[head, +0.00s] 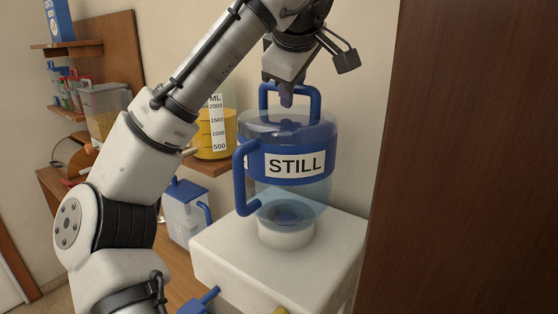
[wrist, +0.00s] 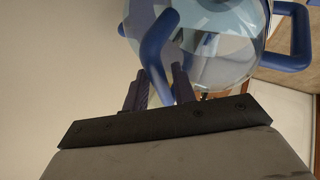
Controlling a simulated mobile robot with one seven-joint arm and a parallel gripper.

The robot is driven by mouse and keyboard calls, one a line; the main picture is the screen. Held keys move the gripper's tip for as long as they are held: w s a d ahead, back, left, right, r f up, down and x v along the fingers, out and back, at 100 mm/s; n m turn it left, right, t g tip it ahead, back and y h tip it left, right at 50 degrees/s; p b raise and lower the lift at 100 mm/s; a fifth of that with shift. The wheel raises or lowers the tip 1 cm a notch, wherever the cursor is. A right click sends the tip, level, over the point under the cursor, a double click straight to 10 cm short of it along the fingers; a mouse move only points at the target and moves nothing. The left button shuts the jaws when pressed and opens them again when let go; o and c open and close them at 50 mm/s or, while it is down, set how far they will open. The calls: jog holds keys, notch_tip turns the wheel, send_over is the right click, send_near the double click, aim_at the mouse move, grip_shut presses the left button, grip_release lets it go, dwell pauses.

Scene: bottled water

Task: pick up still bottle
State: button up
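The still bottle (head: 288,170) is a large clear jug with a blue band and a white "STILL" label. It stands upright on the white dispenser (head: 240,252). It has a blue top handle (head: 315,103) and a blue side handle (head: 239,180). My gripper (head: 287,97) is at the top handle, pointing down. In the wrist view, my gripper's two fingers (wrist: 160,88) stand apart, with the blue handle (wrist: 154,48) running between them. Whether both fingers press on it cannot be told. The clear bottle body (wrist: 215,55) is just beyond.
A dark brown panel (head: 470,150) rises close on the right. Shelves with containers (head: 105,105) are at the left wall.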

jog(key=shift+w+f, duration=0.25)
jog(key=shift+f, duration=0.05)
jog(key=shift+s+r, duration=0.1)
jog(key=shift+s, duration=0.05)
grip_shut()
dwell(0.3)
